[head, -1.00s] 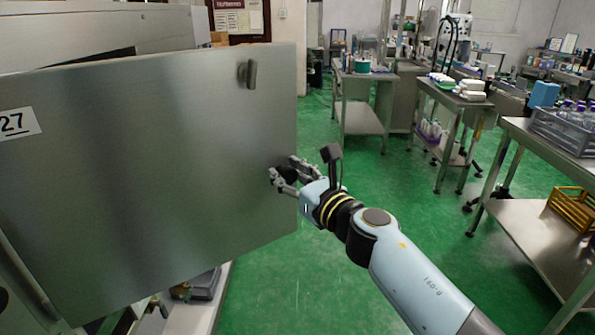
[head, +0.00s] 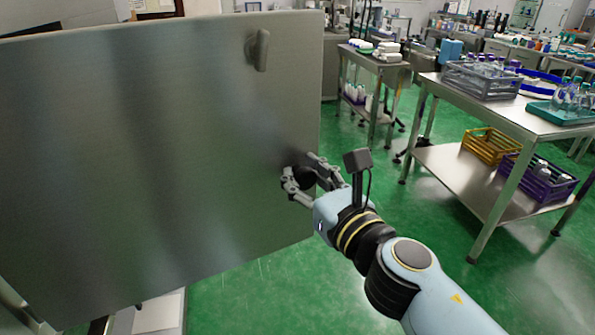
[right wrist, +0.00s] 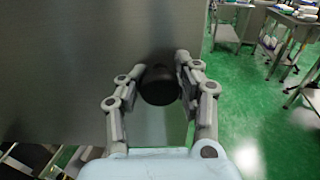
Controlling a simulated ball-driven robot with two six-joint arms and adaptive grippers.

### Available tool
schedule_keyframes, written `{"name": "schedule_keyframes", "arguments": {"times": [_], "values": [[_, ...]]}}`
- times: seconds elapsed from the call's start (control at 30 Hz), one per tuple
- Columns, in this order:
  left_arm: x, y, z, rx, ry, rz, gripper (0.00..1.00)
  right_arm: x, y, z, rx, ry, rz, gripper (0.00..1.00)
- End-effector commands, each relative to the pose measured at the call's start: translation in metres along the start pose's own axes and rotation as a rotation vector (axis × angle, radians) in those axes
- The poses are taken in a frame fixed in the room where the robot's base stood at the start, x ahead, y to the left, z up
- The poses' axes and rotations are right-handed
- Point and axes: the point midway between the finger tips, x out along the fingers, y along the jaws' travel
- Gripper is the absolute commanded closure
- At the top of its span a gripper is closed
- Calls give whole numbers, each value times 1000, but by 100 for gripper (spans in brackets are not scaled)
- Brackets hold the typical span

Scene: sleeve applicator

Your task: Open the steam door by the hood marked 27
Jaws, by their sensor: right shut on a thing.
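The steam door (head: 150,150) is a large flat grey metal panel filling the left of the head view. It stands swung out, with its free edge over the green floor. A dark round knob (right wrist: 160,85) sits near this edge. My right gripper (head: 302,174) is shut on the knob, with one finger on each side of it in the right wrist view (right wrist: 160,80). A small grey catch (head: 258,50) is higher on the panel. The 27 label is out of view. My left gripper is not in view.
A steel table (head: 446,104) stands at the right, with a grey crate (head: 481,82) on top and yellow (head: 490,146) and purple (head: 537,180) crates on its lower shelf. A cart (head: 372,62) stands farther back. Green floor (head: 400,205) lies open between door and table.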

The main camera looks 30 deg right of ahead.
Motion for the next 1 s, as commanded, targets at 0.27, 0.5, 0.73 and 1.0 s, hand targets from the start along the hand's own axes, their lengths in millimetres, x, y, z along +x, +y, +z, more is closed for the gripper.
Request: {"name": "schedule_keyframes", "arguments": {"times": [0.27,0.5,0.73,1.0], "values": [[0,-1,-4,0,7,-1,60,-1,0,1,-2,-2,-3,100],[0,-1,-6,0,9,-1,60,-1,0,1,-2,-1,-3,62],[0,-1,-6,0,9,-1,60,-1,0,0,-2,0,-3,43],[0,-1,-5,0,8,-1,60,-1,0,0,-2,0,-3,43]]}}
